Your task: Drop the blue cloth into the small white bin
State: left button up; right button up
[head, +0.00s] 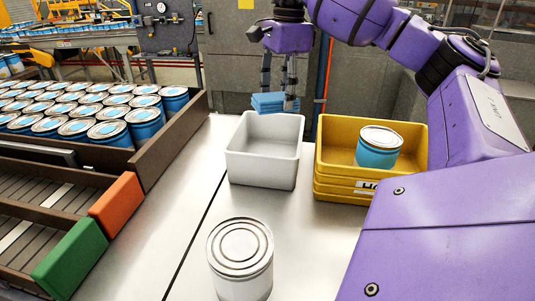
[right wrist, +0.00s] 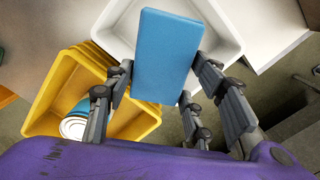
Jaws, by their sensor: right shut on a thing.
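The blue cloth (head: 274,102) is a folded flat stack. My right gripper (head: 279,88) is shut on it and holds it in the air, above the far part of the small white bin (head: 262,169). In the right wrist view the cloth (right wrist: 167,55) sits between the gripper's fingers (right wrist: 165,75), with the white bin (right wrist: 222,40) below and behind it. The white bin's visible inside is empty. It stands on the grey table. My left gripper is in neither view.
Right of the bin, stacked yellow bins (head: 330,160) hold a blue can (head: 378,148). A plain metal can (head: 240,262) stands on the table in front. At left, a dark-walled conveyor (head: 175,128) carries several blue cans. The table between conveyor and bin is clear.

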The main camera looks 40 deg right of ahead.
notch_tip(320, 180, down, 2)
jog(key=shift+d+f, duration=0.1)
jog(key=shift+d, duration=0.05)
jog(key=shift+f, duration=0.25)
jog(key=o, duration=1.2)
jog(key=shift+c, duration=0.2)
jog(key=shift+r, duration=0.1)
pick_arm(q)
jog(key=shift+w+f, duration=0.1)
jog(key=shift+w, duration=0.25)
pick_arm(e)
jog(key=shift+s+d+r, duration=0.1)
jog(key=shift+d+r, duration=0.05)
jog(key=shift+r, duration=2.85)
jog(key=shift+d+r, duration=0.1)
jog(key=shift+r, duration=2.85)
